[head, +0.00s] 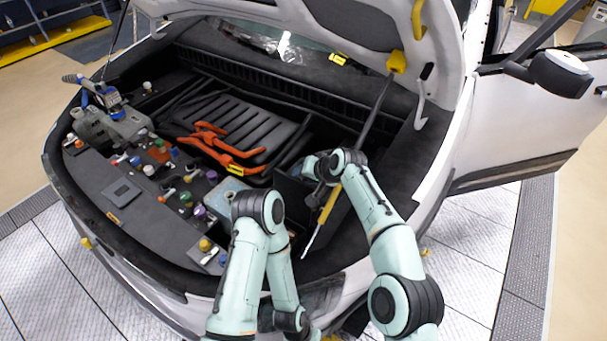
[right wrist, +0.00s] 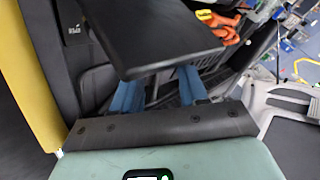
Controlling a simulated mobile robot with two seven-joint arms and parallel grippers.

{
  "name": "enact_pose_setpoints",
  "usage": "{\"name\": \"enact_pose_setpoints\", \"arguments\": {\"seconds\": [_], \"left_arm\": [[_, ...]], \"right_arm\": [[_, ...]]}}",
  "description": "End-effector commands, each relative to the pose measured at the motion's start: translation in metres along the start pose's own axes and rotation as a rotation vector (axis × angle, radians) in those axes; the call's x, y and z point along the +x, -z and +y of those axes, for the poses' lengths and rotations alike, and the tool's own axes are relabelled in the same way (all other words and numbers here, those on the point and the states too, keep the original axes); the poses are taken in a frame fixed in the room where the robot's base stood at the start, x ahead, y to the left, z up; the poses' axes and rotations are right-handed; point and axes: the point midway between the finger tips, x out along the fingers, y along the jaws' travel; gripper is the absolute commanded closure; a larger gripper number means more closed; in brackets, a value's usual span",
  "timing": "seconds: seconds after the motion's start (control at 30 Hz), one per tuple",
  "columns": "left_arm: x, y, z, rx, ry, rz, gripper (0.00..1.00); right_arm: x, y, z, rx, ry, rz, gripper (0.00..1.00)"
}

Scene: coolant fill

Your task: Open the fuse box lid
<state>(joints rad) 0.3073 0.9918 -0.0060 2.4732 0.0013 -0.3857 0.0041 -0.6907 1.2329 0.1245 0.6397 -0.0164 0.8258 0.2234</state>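A flat black panel, which looks like the fuse box lid (right wrist: 150,30), fills the top of the right wrist view. In the head view a dark panel (head: 291,190), probably the same lid, stands tilted below my right gripper (head: 312,167). In the right wrist view the two blue fingers of my right gripper (right wrist: 158,92) are spread apart. The panel covers their tips, so I cannot tell whether they touch it. The fuse box body is mostly hidden by my arms. My left arm folds back at the front edge, and its gripper does not show.
The hood is propped by a rod (head: 372,115) close to my right arm. Orange cables (head: 208,140) cross the bay at left. A blue-grey box (head: 225,195) and several coloured caps lie left of my left arm. A blue tool (head: 95,90) stands at the far left.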

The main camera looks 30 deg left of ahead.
Motion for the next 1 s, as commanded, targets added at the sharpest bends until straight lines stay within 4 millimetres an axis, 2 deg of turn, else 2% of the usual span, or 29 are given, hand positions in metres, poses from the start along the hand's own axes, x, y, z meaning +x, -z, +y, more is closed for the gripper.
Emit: {"name": "enact_pose_setpoints", "arguments": {"seconds": [0.03,0.43,0.57,0.73,1.0], "left_arm": [[0.001,-0.001,-0.001,0.000,0.000,-0.001,0.57],[0.001,-0.001,0.000,0.000,0.000,-0.001,0.57],[0.003,-0.003,-0.002,-0.001,0.001,-0.004,0.57],[0.014,-0.015,-0.010,-0.006,0.006,-0.018,0.57],[0.027,-0.028,-0.019,-0.012,0.012,-0.034,0.57]], "right_arm": [[0.007,-0.009,0.004,0.000,-0.009,-0.022,0.50],[0.007,-0.008,-0.001,-0.001,-0.001,-0.020,0.50],[0.001,-0.007,-0.001,-0.001,0.001,-0.016,0.50],[-0.026,-0.007,-0.001,0.002,0.003,-0.011,0.50],[-0.088,-0.006,-0.001,0.000,0.003,-0.011,0.50]]}}
